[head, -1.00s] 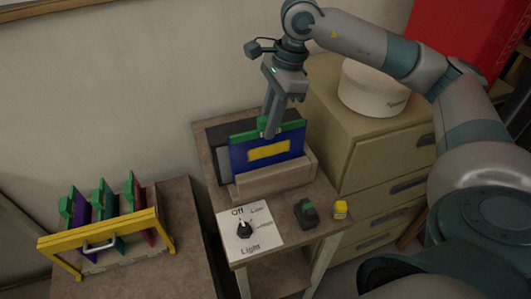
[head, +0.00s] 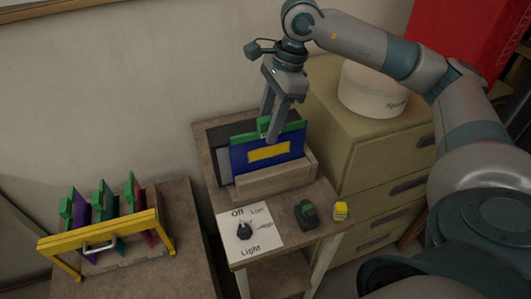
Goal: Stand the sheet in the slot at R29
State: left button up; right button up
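My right gripper (head: 269,130) points down at the sheet's top edge. Its fingers are spread, with the green tab between or beside them; exact contact cannot be told. No R29 mark is readable. My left gripper is out of view.
A yellow-framed rack (head: 98,230) with several upright coloured sheets is at the left. A drawer cabinet (head: 380,150) stands at the right.

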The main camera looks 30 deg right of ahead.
jog(key=shift+r+p, duration=1.6)
jog(key=shift+r, duration=1.9)
